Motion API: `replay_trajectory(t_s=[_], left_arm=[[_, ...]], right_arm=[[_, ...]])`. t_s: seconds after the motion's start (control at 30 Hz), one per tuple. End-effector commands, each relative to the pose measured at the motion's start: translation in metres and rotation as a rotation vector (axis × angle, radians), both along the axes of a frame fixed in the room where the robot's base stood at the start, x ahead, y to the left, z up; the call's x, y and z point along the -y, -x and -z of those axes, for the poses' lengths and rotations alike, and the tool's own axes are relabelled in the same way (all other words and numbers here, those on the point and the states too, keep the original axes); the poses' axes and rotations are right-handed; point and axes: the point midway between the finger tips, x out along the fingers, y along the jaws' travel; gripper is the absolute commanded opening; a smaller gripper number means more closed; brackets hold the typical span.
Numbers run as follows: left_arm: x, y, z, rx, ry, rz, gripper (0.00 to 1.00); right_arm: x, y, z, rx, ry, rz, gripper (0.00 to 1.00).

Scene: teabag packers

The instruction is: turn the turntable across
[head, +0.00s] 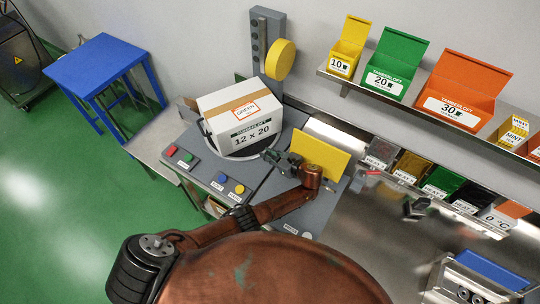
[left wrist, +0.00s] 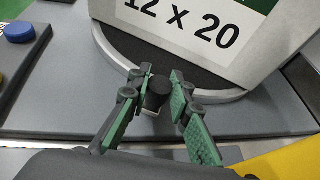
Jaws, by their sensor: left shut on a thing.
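The turntable (left wrist: 229,97) is a round disc with a dark top and a pale rim, set in the grey worktop. A white carton (head: 221,103) marked "GREEN" and "12 x 20" stands on it and hides most of it. The carton also shows in the left wrist view (left wrist: 205,20). A dark upright knob (left wrist: 158,92) is at the turntable's near rim. My left gripper (head: 272,156) is at that rim, and in the left wrist view its green-padded fingers are on both sides of the knob, shut on it. My right gripper is not in view.
Red and green buttons (head: 179,156) and blue and yellow buttons (head: 230,184) are on the worktop left of my arm. A yellow panel (head: 320,157) stands close right of the gripper. A grey post with a yellow disc (head: 281,60) rises behind the carton.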

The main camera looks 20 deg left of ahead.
Motion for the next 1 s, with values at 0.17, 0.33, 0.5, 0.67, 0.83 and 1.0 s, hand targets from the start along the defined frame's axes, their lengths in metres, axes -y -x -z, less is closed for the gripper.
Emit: replay_trajectory(t_s=[0.17, 0.33, 0.5, 0.67, 0.83, 1.0], left_arm=[[-0.001, -0.0029, -0.0031, 0.006, -0.003, 0.003, 0.0], [-0.0009, -0.0031, -0.0035, 0.006, -0.004, 0.003, 0.0], [-0.0008, -0.0031, -0.0033, 0.006, -0.003, 0.003, 0.23], [-0.0008, -0.0021, -0.0022, 0.004, -0.003, 0.001, 0.34], [-0.0006, -0.0015, -0.0014, 0.002, -0.002, 0.001, 0.37], [0.0012, -0.0006, -0.0016, 0.002, -0.001, 0.001, 0.37]], right_arm=[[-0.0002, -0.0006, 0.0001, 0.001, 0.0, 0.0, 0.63], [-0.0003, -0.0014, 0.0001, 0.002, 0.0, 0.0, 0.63], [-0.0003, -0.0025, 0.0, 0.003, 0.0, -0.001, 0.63], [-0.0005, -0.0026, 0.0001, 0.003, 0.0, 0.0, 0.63], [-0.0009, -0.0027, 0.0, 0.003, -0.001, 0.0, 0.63], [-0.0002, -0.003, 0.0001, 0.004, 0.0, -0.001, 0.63]])
